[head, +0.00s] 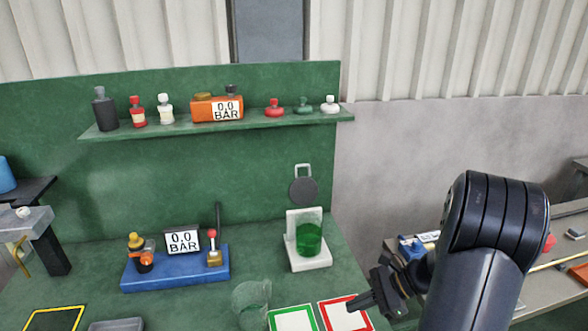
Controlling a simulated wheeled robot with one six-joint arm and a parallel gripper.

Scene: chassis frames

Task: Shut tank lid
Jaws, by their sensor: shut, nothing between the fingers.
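The tank (309,240) is a clear container with green liquid, standing on a white L-shaped base (312,264) at the right part of the green bench. A round dark grey lid (303,190) with a pale loop handle (303,170) stands upright above and behind the tank's rim, so the tank's top is open. How the lid is joined to the base is hard to make out. My gripper (352,305) is at the lower right, to the right of and nearer than the tank. Its fingers are shut and empty, apart from the lid.
A blue pump block (175,270) with a gauge stands left of the tank. A clear beaker (250,302) and green-edged (293,320) and red-edged (343,316) pads lie in front. A shelf (270,123) with bottles and caps hangs above. The bench between block and tank is clear.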

